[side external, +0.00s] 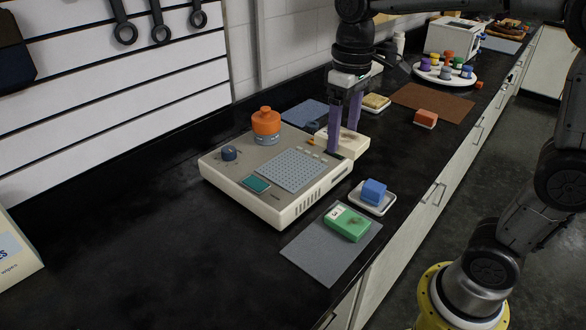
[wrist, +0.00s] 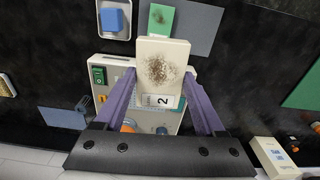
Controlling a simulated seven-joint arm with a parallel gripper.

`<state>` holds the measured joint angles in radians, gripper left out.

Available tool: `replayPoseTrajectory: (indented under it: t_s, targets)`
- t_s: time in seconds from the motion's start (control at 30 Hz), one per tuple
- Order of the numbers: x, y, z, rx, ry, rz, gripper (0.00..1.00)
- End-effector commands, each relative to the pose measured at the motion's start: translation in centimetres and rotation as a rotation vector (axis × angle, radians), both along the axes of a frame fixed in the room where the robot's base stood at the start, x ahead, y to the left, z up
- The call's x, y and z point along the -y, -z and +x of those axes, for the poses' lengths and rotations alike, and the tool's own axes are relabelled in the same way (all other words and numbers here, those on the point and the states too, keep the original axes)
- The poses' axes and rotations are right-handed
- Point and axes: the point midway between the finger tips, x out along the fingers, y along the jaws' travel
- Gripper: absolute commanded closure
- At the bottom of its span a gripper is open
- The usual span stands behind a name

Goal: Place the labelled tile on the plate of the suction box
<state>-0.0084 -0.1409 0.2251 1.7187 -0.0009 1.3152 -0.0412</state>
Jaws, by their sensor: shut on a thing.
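My gripper (side external: 343,138) is shut on a cream tile (side external: 352,146) at the back right edge of the suction box (side external: 235,177). In the wrist view the tile (wrist: 163,56) lies between the purple fingers of my gripper (wrist: 161,84). It has a dark speckled stain and a white label with a "2". The perforated blue-grey plate (side external: 277,171) on top of the box is bare in the side view. A green tile (side external: 347,223) with a white label lies on a grey mat in front. Whether the cream tile touches anything below is unclear.
A blue block (side external: 373,190) sits in a white dish right of the box. A red-brown block (side external: 425,118), a brown mat (side external: 433,101) and a yellow sponge (side external: 376,102) lie further back.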

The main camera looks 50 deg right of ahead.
Motion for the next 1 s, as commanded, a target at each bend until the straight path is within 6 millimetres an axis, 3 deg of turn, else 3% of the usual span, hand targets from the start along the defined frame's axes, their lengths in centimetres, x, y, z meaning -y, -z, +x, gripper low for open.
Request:
replayPoseTrajectory:
  t_s: [0.1,0.27,0.6,0.8,1.0]
  targets:
    - [1.3,0.7,0.7,-0.019,0.041,0.0,0.99]
    - [1.7,1.7,2.6,-0.027,0.052,0.001,0.99]
    - [1.9,5.2,10.1,-0.026,0.051,0.001,0.99]
    - [2.0,8.5,12.6,-0.025,0.051,0.001,0.99]
    - [2.0,9.8,13.8,-0.022,0.051,0.0,0.99]
